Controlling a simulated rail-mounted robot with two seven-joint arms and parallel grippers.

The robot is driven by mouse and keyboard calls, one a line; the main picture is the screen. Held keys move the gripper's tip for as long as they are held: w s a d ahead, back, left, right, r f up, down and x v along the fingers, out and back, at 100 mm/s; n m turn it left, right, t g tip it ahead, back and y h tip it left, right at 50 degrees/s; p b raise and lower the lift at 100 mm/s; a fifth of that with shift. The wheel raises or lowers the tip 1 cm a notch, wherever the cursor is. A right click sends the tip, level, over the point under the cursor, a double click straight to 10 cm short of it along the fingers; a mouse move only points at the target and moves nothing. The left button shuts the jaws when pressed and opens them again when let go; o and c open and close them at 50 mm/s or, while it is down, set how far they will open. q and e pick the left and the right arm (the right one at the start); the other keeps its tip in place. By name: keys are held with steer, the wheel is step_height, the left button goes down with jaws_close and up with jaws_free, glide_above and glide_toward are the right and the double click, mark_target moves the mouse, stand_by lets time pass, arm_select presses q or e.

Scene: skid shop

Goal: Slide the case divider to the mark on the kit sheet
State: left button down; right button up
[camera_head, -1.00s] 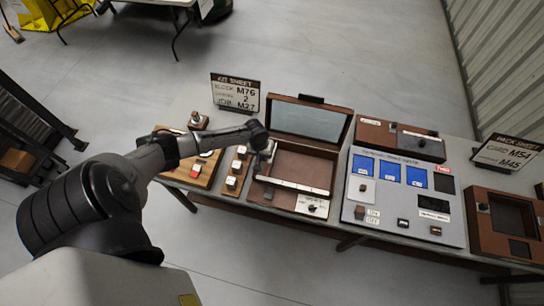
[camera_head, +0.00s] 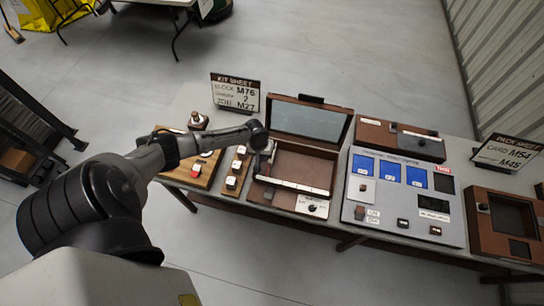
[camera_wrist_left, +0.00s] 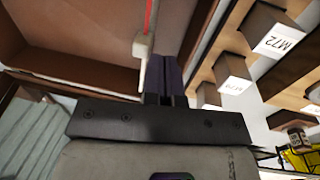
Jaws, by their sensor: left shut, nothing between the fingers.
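The open brown case (camera_head: 332,166) stands on the table with its grey-lined lid (camera_head: 308,121) raised. A pale bar, which looks like the divider (camera_head: 296,186), lies across the case toward its near side. The kit sheet (camera_head: 236,93) stands behind and reads block M76, divider 2, job M27. My left gripper (camera_head: 264,172) is shut and empty at the case's left side, near the bar's left end. In the left wrist view its fingers (camera_wrist_left: 165,78) are beside a pale tab (camera_wrist_left: 143,47) with a red line; contact is unclear. My right gripper is out of view.
Blocks on a wooden strip (camera_head: 236,171) stand close left of the case; labels such as M72 show in the wrist view. A wooden board with buttons (camera_head: 190,172) is farther left. A grey panel with blue squares (camera_head: 400,205) stands close on the right.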

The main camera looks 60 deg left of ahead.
arm_select(q)
steer(key=shift+f, duration=0.2)
steer(key=shift+f+b, duration=0.3)
steer(key=shift+f, duration=0.05)
steer(key=shift+f+b, duration=0.4)
steer(key=shift+f, duration=0.3)
steer(key=shift+f, duration=0.35)
steer(key=shift+f+b, duration=0.2)
steer(key=shift+b, duration=0.1)
steer(key=shift+w+d, duration=0.15)
